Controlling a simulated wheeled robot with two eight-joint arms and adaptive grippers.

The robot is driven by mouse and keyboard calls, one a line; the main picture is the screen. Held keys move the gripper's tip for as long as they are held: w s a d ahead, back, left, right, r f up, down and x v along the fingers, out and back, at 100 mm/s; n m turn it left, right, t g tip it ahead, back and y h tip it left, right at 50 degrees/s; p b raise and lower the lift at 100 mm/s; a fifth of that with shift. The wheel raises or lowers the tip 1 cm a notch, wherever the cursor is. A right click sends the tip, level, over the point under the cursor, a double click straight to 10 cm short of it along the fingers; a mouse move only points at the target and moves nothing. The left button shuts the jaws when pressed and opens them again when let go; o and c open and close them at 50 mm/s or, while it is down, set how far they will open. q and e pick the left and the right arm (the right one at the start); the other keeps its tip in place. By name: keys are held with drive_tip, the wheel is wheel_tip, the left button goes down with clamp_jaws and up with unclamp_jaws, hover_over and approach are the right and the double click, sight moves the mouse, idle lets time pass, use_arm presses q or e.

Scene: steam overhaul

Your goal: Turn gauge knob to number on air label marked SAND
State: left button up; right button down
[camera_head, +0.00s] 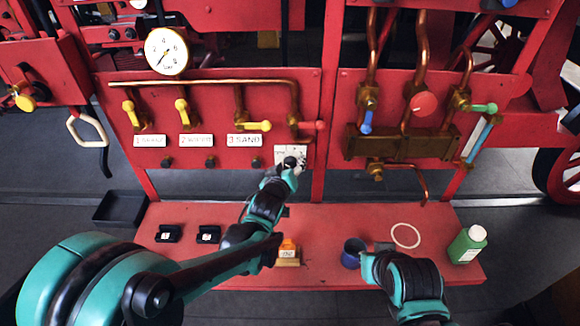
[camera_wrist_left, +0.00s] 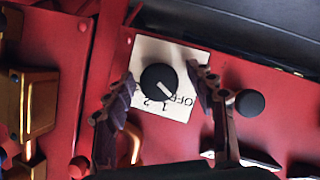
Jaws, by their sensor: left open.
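The selector knob (camera_wrist_left: 158,80) is round and black with a white pointer line. It sits on a cream plate (camera_wrist_left: 180,58) marked OFF, 1 and 2; other marks are hidden. The line points toward the OFF and 1 side. My left gripper (camera_wrist_left: 162,88) is open, with one finger on each side of the knob and gaps showing. In the head view the left gripper (camera_head: 291,168) covers part of the plate (camera_head: 282,149). The white SAND label (camera_head: 245,140) reads "3 SAND". My right arm is at the lower right; its fingers are unclear.
A white pressure gauge (camera_head: 166,51) is at upper left. Yellow valve levers (camera_head: 182,112) hang above the labels. A black knob (camera_wrist_left: 250,103) stands beside the plate. The red shelf (camera_head: 340,220) holds a blue cup (camera_head: 352,254), a ring (camera_head: 405,235) and a green bottle (camera_head: 467,244).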

use_arm(q)
drive_tip(key=shift+w, duration=0.1)
drive_tip(key=shift+c, duration=0.4)
drive_tip(key=c, duration=1.1)
